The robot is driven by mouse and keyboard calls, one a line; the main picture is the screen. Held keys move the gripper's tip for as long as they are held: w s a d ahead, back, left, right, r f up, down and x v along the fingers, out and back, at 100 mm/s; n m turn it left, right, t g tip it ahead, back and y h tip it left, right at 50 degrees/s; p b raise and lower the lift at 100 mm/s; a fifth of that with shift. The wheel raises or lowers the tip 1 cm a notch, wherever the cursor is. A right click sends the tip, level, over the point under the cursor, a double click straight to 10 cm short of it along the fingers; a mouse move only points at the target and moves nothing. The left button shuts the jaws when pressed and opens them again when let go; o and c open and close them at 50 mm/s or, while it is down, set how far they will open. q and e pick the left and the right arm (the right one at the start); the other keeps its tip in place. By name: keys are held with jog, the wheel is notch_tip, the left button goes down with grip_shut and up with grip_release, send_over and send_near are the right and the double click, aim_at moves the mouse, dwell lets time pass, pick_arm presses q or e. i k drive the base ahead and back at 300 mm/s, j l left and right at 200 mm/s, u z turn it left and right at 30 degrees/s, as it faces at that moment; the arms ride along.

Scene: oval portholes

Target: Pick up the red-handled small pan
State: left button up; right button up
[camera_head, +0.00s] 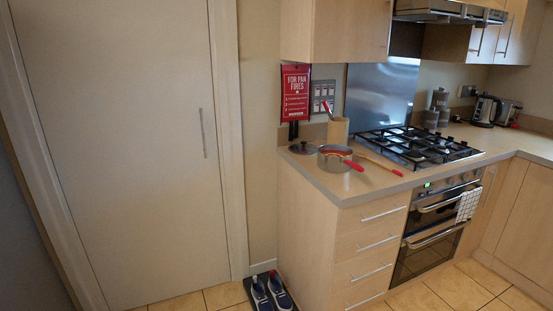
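The small pan (333,160) stands on the near left corner of the kitchen counter. It is a grey pan with something reddish showing at its top, and its red handle (353,166) points right toward the counter's front edge. A dark round lid (301,148) lies just left of the pan, at the counter's left end. Neither of my grippers is in the head view.
A wooden utensil (380,165) lies right of the pan, and a utensil holder (338,131) stands behind it. The gas hob (418,146) is to the right. Shoes (270,292) lie on the floor left of the drawers. A closed door (125,150) fills the left.

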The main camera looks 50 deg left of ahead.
aim_at(336, 158)
jog(key=u, duration=1.15)
jog(key=i+l, duration=0.1)
jog(key=i, duration=0.1)
